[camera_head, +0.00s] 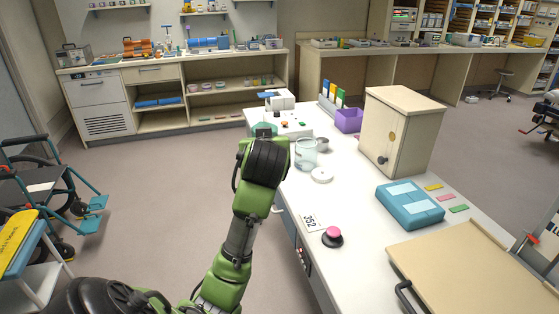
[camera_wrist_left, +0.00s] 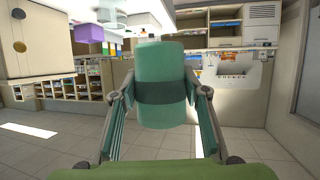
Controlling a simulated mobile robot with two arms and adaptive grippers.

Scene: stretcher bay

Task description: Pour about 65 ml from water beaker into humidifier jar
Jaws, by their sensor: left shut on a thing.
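My left gripper (camera_wrist_left: 158,95) is shut on a teal-tinted cylindrical vessel, the water beaker (camera_wrist_left: 160,62), with a darker band where the fingers grip. The wrist view is upside down, with ceiling lights at its bottom. In the head view my left wrist hides most of the beaker, and only a bit of teal shows behind it. A clear glass jar (camera_head: 305,155), which looks like the humidifier jar, stands upright on the white bench (camera_head: 345,207), just right of my left wrist. Its water level cannot be told. My right gripper is not in view.
A white round lid (camera_head: 321,175) lies in front of the jar, and a small grey dish (camera_head: 321,145) sits behind it. A beige cabinet (camera_head: 400,130), purple bin (camera_head: 349,121) and teal case (camera_head: 409,205) stand to the right. A pink button (camera_head: 333,234) is near the front edge.

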